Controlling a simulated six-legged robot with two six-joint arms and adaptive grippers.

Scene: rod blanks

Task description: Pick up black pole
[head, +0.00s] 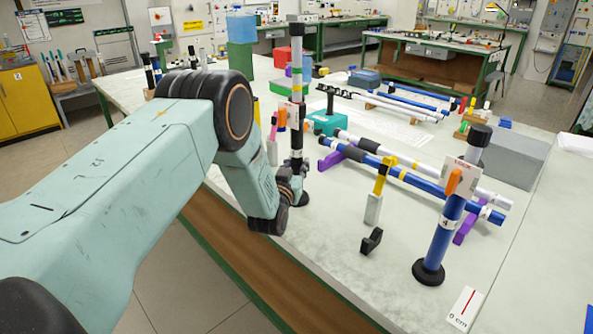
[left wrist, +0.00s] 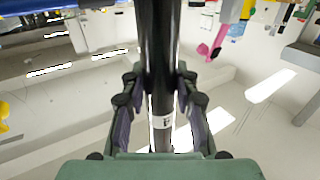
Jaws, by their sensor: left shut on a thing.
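The black pole (head: 296,137) stands upright on a round black foot near the front edge of the table. Its lower part is black, and its upper part is light with coloured bands and a dark cap. My left gripper (head: 292,184) is at the pole's lower part, partly hidden by my own wrist. In the left wrist view the black pole (left wrist: 162,50) runs between the two fingers of my left gripper (left wrist: 161,100), which are closed on it. A small white label shows low on the pole there. My right gripper is not in view.
A blue pole (head: 446,235) with a black foot stands to the right. Long blue and white rods lie across purple supports (head: 331,161) behind. A grey box (head: 505,160) is at the right.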

